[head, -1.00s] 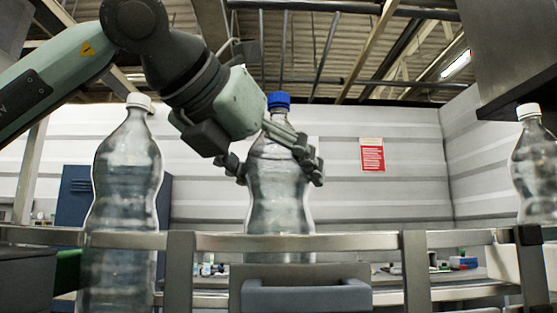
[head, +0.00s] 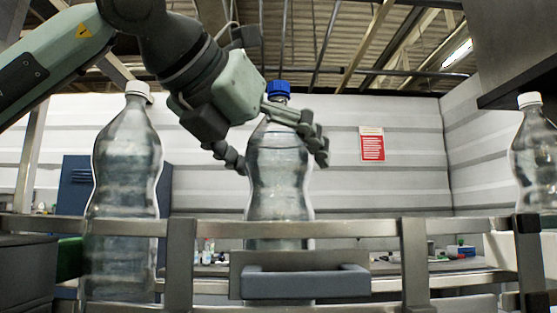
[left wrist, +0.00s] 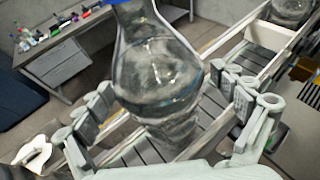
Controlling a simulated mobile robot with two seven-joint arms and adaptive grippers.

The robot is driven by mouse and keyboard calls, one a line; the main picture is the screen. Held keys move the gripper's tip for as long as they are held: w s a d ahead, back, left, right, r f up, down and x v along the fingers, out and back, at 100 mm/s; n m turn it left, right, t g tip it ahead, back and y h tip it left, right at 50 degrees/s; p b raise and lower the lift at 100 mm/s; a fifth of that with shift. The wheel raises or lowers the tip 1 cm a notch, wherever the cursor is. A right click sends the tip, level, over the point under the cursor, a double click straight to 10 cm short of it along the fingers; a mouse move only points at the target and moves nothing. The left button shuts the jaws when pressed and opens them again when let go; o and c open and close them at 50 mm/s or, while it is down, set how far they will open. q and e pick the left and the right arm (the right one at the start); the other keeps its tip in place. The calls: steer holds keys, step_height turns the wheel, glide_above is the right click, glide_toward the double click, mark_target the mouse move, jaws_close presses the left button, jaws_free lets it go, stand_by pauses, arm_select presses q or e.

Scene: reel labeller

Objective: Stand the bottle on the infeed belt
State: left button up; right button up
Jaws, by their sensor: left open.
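The clear bottle with a blue cap (head: 279,185) stands upright behind the metal guard rail in the head view. In the left wrist view the bottle (left wrist: 158,75) is over the grey slatted belt (left wrist: 205,108) and looks upright; its base contact is hard to see. My left gripper (head: 278,158) is open, with its fingers on either side of the bottle's upper body, below the cap. In the left wrist view the gripper (left wrist: 165,110) shows gaps between both fingers and the bottle. My right gripper is not in view.
A white-capped bottle (head: 125,170) stands at left, another (head: 534,155) at right. The metal guard rail (head: 350,228) and a grey handle-like part (head: 305,283) lie in front. A desk with small items (left wrist: 75,45) is beyond the belt.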

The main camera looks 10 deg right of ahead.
arm_select(q)
steer(key=b+v, duration=0.1)
steer(key=v, duration=1.1)
steer(key=shift+b, duration=0.4)
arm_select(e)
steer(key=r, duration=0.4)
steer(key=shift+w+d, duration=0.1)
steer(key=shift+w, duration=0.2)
arm_select(q)
steer(key=shift+f, duration=0.1)
